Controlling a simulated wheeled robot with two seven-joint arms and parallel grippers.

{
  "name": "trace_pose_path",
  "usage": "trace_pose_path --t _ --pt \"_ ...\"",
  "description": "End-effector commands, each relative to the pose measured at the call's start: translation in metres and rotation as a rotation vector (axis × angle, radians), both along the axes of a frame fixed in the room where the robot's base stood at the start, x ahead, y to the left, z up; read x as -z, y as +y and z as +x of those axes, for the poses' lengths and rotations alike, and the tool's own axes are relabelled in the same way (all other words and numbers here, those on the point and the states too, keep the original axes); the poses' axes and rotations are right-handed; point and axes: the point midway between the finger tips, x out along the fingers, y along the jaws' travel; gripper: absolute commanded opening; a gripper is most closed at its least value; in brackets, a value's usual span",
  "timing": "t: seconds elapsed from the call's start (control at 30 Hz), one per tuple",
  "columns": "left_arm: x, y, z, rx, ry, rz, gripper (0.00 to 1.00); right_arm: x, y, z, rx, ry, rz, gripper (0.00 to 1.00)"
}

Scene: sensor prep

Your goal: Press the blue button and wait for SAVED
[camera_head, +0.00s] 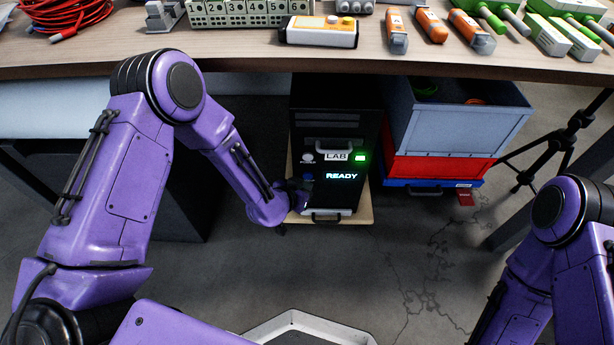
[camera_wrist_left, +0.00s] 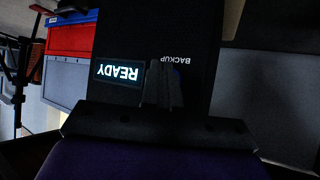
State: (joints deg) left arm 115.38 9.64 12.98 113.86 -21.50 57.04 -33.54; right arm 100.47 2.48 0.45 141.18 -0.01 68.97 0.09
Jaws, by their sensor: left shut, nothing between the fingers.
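A black device (camera_head: 335,115) stands under the table, with a LAB label and a lit screen (camera_head: 342,176) reading READY. The screen also shows upside down in the left wrist view (camera_wrist_left: 119,73). My left gripper (camera_head: 304,187) is dark, shut and empty at the device's lower left front, beside the screen. In the left wrist view its closed fingertips (camera_wrist_left: 160,70) point at the front under the BACKUP label. My right gripper is out of view.
The device stands on a wooden board (camera_head: 355,217). A grey crate (camera_head: 455,125) on a red one (camera_head: 440,168) stands close on its right. The table (camera_head: 230,55) overhangs above, with tools on it. A tripod (camera_head: 560,140) stands further right. Floor in front is mostly clear.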

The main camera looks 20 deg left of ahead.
Motion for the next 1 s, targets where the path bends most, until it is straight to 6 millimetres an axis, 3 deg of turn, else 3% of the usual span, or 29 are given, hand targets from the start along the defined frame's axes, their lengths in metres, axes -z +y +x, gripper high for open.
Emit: trace_pose_path --t 1.0 --pt "-0.0001 0.0024 0.0087 0.0 0.0 0.0 0.0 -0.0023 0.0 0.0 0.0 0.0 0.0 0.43"
